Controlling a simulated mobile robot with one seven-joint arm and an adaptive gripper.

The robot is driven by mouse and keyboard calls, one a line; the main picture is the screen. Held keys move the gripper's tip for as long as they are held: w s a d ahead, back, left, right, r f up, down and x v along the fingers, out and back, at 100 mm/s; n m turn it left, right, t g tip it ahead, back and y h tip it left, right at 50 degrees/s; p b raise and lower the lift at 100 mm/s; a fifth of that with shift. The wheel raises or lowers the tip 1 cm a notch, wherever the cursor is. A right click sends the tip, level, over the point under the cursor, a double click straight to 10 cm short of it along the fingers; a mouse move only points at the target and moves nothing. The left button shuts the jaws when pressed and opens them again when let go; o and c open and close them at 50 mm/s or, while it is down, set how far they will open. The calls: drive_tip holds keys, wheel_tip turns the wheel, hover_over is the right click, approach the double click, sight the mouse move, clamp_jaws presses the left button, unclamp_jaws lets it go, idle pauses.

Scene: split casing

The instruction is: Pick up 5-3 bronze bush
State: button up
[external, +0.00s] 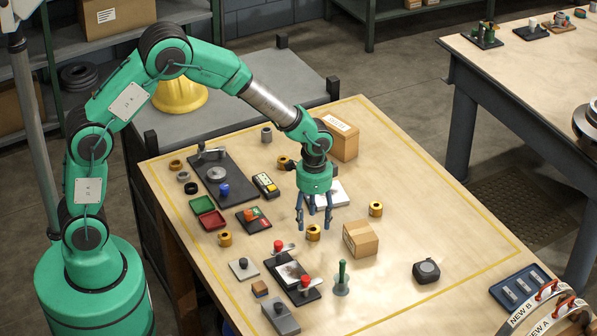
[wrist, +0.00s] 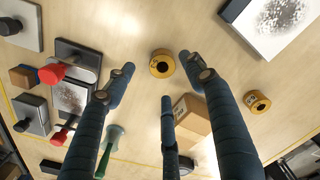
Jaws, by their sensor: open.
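My gripper (external: 314,217) is open and empty, its fingers pointing down above the table. A bronze bush (external: 313,233) stands on the bare wood below the fingertips. In the wrist view this bush (wrist: 162,63) lies between the two upper fingertips, apart from them; the gripper also shows there (wrist: 158,84). A second bronze bush (external: 376,209) is to the right, also in the wrist view (wrist: 257,102). Other bronze bushes stand at left (external: 225,239) and behind the gripper (external: 283,163). The markings are too small to tell which is 5-3.
A cardboard box (external: 360,239) stands close to the right of the bush. A green-handled tool (external: 342,278) and a black plate with red-knobbed clamps (external: 288,272) are in front. A white printed sheet or block (external: 333,194) lies behind. The table's right side is mostly clear.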

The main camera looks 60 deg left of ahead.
sight(314, 226)
drive_tip(key=shift+f, duration=0.15)
drive_tip(key=shift+w+a+f+b, duration=0.1)
drive_tip(key=shift+f+b, duration=0.15)
drive_tip(key=shift+f, duration=1)
drive_tip(key=shift+a+f+b, duration=0.1)
drive_tip(key=shift+f+b, duration=0.1)
drive_tip(key=shift+f, duration=1)
clamp_jaws()
drive_tip(key=shift+r, duration=0.15)
drive_tip(key=shift+r, duration=0.5)
drive_tip(key=shift+s+r+p, duration=0.15)
drive_tip(key=shift+r+p, duration=0.05)
drive_tip(key=shift+r, duration=0.4)
drive_tip(key=shift+s+r+p, duration=0.15)
drive_tip(key=shift+r+p, duration=0.05)
drive_tip(key=shift+r, duration=0.4)
drive_tip(key=s, duration=0.5)
drive_tip(key=s+a+r, duration=0.1)
drive_tip(key=s, duration=0.4)
drive_tip(key=s+p, duration=0.1)
drive_tip(key=s, duration=0.4)
drive_tip(key=shift+s+a+r, duration=0.15)
drive_tip(key=shift+a, duration=0.25)
